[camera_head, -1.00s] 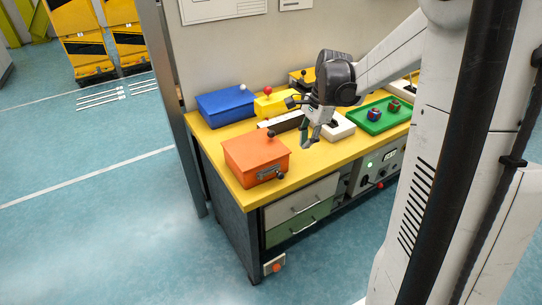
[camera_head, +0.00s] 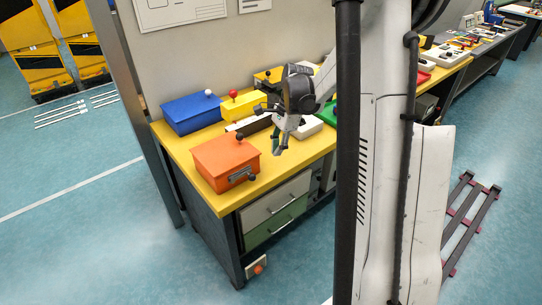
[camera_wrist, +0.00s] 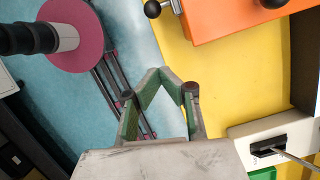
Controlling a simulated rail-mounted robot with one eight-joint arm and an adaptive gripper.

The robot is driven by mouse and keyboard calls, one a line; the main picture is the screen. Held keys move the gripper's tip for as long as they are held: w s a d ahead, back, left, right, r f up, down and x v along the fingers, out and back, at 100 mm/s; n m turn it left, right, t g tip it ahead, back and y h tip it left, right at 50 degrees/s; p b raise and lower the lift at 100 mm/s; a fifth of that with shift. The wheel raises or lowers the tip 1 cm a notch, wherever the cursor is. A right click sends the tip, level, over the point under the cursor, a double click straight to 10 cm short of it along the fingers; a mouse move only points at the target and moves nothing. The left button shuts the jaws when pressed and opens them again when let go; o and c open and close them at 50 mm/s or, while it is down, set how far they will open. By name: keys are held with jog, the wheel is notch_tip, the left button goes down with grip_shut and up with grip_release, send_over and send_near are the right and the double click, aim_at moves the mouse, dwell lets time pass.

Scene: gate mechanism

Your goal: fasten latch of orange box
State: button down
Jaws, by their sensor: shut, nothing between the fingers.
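The orange box (camera_head: 222,160) sits closed at the near left corner of the yellow tabletop. A metal latch (camera_head: 241,174) with a black knob is on its front face; whether it is fastened is too small to tell. Another black knob (camera_head: 240,138) stands at the lid's far right corner. My gripper (camera_head: 278,150) hangs to the right of the box, apart from it, pointing down. In the wrist view the box (camera_wrist: 225,15) shows at the top with a black ball knob (camera_wrist: 152,9) at its edge. My gripper (camera_wrist: 168,82) is shut and empty.
A blue box (camera_head: 190,112) and a yellow box (camera_head: 242,106) with a red knob stand behind. A white block with a black slot (camera_wrist: 268,147) is on the table nearby. Drawers (camera_head: 275,205) are below the tabletop. Bare tabletop lies between box and gripper.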

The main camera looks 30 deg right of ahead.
aim_at(251, 175)
jog(key=x, duration=0.8)
jog(key=shift+w, duration=0.1)
jog(key=a, duration=0.3)
jog(key=shift+w+r, duration=0.1)
jog(key=shift+r, duration=0.05)
jog(key=shift+a, duration=0.55)
